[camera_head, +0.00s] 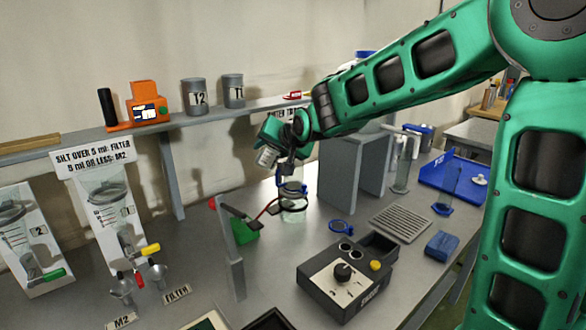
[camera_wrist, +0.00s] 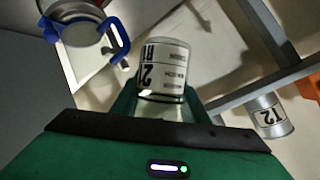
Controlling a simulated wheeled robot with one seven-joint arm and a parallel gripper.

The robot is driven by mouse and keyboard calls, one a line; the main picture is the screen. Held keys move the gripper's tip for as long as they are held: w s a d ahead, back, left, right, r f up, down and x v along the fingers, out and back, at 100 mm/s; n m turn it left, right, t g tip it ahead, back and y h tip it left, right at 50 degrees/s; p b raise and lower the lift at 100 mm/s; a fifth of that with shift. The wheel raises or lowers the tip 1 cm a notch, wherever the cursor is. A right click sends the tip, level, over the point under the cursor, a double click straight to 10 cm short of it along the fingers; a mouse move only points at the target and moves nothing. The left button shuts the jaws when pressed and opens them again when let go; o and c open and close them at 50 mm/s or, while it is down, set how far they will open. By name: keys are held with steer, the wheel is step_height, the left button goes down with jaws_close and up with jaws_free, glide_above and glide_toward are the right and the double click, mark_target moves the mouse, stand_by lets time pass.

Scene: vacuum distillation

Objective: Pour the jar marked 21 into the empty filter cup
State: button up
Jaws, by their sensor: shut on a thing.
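My gripper (camera_wrist: 165,105) is shut on a clear jar (camera_wrist: 163,72) with a white label. The label is upside down in the wrist view, and its large number looks like 21. In the head view my gripper (camera_head: 287,160) is at the middle of the bench, and the small grey-white jar (camera_head: 266,157) shows tilted at its left side. A clear glass vessel with a dark ring (camera_head: 293,210) stands just below my gripper. A cup in a blue clamp (camera_wrist: 85,32) shows beside the jar in the wrist view. I cannot tell what either contains.
A black control box (camera_head: 345,280) stands in front. A grey post (camera_head: 232,255) and green block (camera_head: 245,230) are left of the vessel. Cones (camera_head: 105,205), small funnels (camera_head: 160,275) and FILTER and M2 signs are at the left. T1 and T2 cans (camera_head: 196,97) stand on the shelf.

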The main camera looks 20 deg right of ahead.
steer(key=shift+d+f+m+y+p, duration=0.1)
steer(key=shift+f+m+y+p, duration=0.25)
steer(key=shift+m+y, duration=0.15)
steer(key=shift+a+r+m+g+y+p, duration=0.2)
steer(key=shift+r+m+g+y+p, duration=0.35)
steer(key=shift+m+y+p, duration=0.6)
stand_by(1.2)
steer(key=shift+s+f+m+y+p, duration=0.1)
steer(key=shift+f+m+y+p, duration=0.35)
steer(key=shift+p, duration=0.65)
stand_by(0.6)
steer(key=shift+d+r+m+y, duration=0.35)
steer(key=shift+r+m+y, duration=0.15)
steer(key=shift+r+y, duration=0.15)
stand_by(1.3)
steer(key=shift+f+m+y, duration=0.35)
steer(key=shift+m, duration=0.05)
stand_by(1.1)
